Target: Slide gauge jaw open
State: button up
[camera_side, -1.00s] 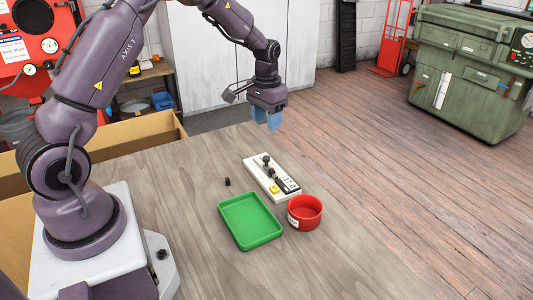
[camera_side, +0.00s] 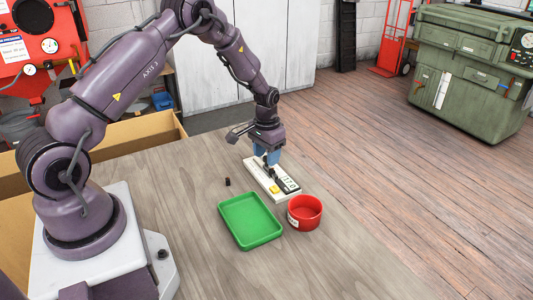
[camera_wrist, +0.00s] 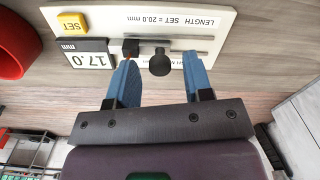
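The gauge (camera_side: 262,183) is a white plate on the table, with a display (camera_wrist: 85,53) reading 17.0 mm, a yellow SET button (camera_wrist: 72,22) and the print "LENGTH SET = 20.0 mm". In the wrist view a round black knob (camera_wrist: 159,63) stands beside a small black block (camera_wrist: 131,47) on the gauge's slot. My gripper (camera_wrist: 161,62) is open, its blue fingers on either side of the knob, with a visible gap on both sides. In the side view my gripper (camera_side: 267,158) is low over the gauge's far end and hides part of it.
A green tray (camera_side: 222,207) and a red cup (camera_side: 305,224) stand close in front of the gauge. A small dark cylinder (camera_side: 227,182) stands on the table to its left. The wooden table is clear at the left and front.

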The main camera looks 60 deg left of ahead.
grip_shut()
jog(key=shift+a, duration=1.75)
jog(key=shift+o, duration=0.6)
grip_release()
jog(key=shift+d, duration=0.1)
notch_tip(320, 180, up, 13)
jog(key=s+d+r+m+t, duration=0.1)
jog(key=s+d+r+t, duration=0.1)
jog(key=s+d+r, duration=0.6)
jog(key=s+d+r+m+t, duration=0.1)
jog(key=s+d+r+t, duration=0.2)
jog(key=s+d+r, duration=0.6)
jog(key=s+d, duration=0.3)
jog(key=s, duration=0.3)
jog(key=shift+s+d+r+m+t, duration=0.15)
jog(key=shift+s+r+m+t, duration=0.05)
jog(key=shift+m+t, duration=0.1)
